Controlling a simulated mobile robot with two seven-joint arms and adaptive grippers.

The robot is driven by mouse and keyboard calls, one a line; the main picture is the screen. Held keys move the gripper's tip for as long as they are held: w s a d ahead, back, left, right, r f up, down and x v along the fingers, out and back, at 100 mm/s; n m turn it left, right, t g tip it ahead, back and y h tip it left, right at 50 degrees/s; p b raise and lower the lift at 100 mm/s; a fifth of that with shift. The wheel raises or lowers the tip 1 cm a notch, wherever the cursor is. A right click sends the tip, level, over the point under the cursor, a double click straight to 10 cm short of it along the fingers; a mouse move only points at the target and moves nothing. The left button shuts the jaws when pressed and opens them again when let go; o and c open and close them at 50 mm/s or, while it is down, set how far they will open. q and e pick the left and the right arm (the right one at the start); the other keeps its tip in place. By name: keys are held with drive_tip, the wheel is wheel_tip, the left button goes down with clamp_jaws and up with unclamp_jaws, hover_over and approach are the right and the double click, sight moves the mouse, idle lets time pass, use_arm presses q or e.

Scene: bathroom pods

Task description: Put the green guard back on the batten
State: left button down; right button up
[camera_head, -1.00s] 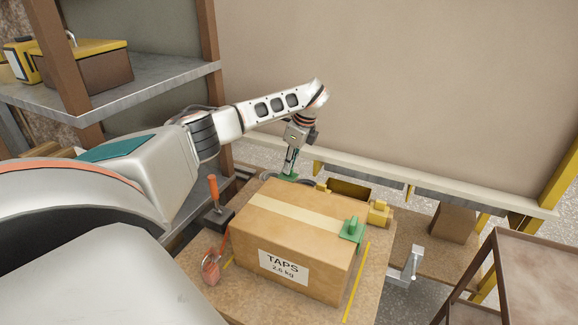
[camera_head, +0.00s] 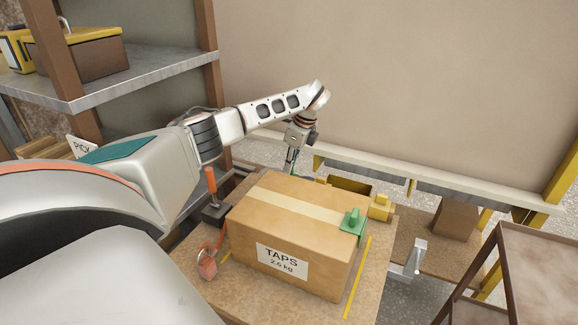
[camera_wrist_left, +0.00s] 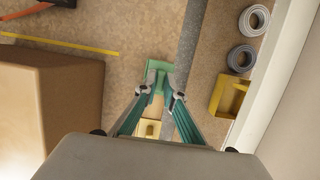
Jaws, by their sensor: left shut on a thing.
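My left gripper (camera_head: 291,168) reaches down behind the cardboard box; its fingertips are hidden by the box in the head view. In the left wrist view the left gripper (camera_wrist_left: 159,90) is shut on a green guard (camera_wrist_left: 158,66), at the fingertips. Another green piece (camera_head: 352,222) sits on the box's right corner. My right gripper is not in view.
The taped box (camera_head: 290,230) labelled TAPS fills much of the bench. A yellow tray (camera_wrist_left: 229,95) and grey coils (camera_wrist_left: 247,38) lie near the pale wall rail (camera_head: 440,190).

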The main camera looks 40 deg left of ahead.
use_arm(q)
drive_tip(key=c, duration=2)
unclamp_jaws()
drive_tip(key=shift+c, duration=0.2)
drive_tip(key=v, duration=1.2)
